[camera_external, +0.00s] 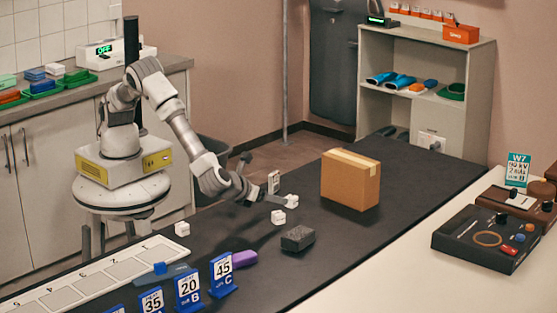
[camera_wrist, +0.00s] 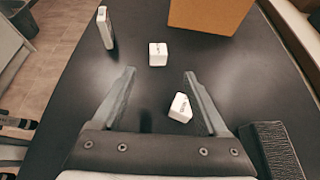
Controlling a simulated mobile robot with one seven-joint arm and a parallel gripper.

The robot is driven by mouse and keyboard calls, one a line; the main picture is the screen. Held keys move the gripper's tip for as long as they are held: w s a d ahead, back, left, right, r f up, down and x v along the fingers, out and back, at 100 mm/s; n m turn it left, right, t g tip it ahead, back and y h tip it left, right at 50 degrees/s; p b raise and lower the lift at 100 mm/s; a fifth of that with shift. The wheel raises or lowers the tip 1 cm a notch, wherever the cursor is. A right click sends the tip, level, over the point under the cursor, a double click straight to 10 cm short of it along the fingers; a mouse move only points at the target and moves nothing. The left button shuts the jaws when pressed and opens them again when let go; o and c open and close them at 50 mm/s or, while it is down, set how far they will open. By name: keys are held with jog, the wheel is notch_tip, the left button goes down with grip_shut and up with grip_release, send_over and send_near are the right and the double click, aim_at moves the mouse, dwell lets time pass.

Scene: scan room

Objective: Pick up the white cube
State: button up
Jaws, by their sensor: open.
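Several small white cubes are on the dark table. One white cube (camera_external: 292,201) sits just beyond my fingertips; in the wrist view this cube (camera_wrist: 158,54) is ahead of the gap between them. A second white cube (camera_external: 278,217) is closer; in the wrist view it (camera_wrist: 181,108) is turned at an angle and shows between the fingers, near the right one. Both have dark markings. A third white cube (camera_external: 182,229) is farther left, beside the numbered strip. My gripper (camera_external: 278,191) is open and empty, low over the table; its fingers (camera_wrist: 159,73) are spread wide.
A cardboard box (camera_external: 345,184) stands ahead, beyond the cubes. A dark block (camera_external: 298,238) lies to the right in the wrist view (camera_wrist: 272,150). An upright white card or case (camera_wrist: 106,27) stands ahead left. Blue numbered stands (camera_external: 222,275) line the table's near edge.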

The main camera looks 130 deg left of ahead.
aim_at(288, 198)
jog(key=x, duration=0.4)
jog(key=b+x, duration=0.1)
jog(key=x, duration=0.4)
jog(key=shift+s+r, duration=0.2)
jog(key=shift+r, duration=0.05)
jog(key=shift+c, duration=0.3)
grip_shut()
